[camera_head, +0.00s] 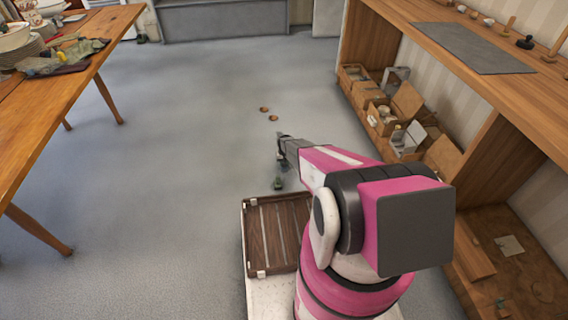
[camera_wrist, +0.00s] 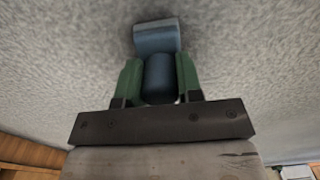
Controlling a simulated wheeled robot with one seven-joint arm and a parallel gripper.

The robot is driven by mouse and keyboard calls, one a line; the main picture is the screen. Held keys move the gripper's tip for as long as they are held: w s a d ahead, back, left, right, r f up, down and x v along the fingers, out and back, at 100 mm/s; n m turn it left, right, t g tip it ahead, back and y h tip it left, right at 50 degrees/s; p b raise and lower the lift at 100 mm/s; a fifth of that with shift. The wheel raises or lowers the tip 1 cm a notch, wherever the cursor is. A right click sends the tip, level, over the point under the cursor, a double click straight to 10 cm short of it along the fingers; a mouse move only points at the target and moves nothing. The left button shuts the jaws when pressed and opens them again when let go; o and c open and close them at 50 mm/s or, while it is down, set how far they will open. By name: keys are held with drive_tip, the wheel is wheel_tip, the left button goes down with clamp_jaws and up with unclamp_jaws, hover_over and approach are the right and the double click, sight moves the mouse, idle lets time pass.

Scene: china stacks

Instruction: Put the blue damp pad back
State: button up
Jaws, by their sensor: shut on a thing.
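The blue damp pad (camera_wrist: 157,38) shows in the wrist view. A rounded blue part of it sits between the two green fingers, and a wider, paler blue block shows beyond them. My gripper (camera_wrist: 158,75) is shut on it. In the head view my gripper (camera_head: 279,182) is small and low-detail, held out over the grey floor just beyond the slatted wooden tray. The pad cannot be made out clearly there. Plain grey floor lies behind the pad in the wrist view.
The wooden tray (camera_head: 250,235) lies on my base. Two small brown round things (camera_head: 264,109) (camera_head: 273,117) lie on the floor. A table (camera_head: 60,115) with dishes and cloths stands left. A workbench (camera_head: 400,25) with a grey mat (camera_head: 472,48) and boxes below stands right. Open floor lies between.

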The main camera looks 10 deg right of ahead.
drive_tip(key=o, duration=0.9)
drive_tip(key=shift+r, duration=0.45)
wheel_tip(320, 180, up, 11)
drive_tip(key=s+r, duration=3.7)
drive_tip(key=r, duration=0.3)
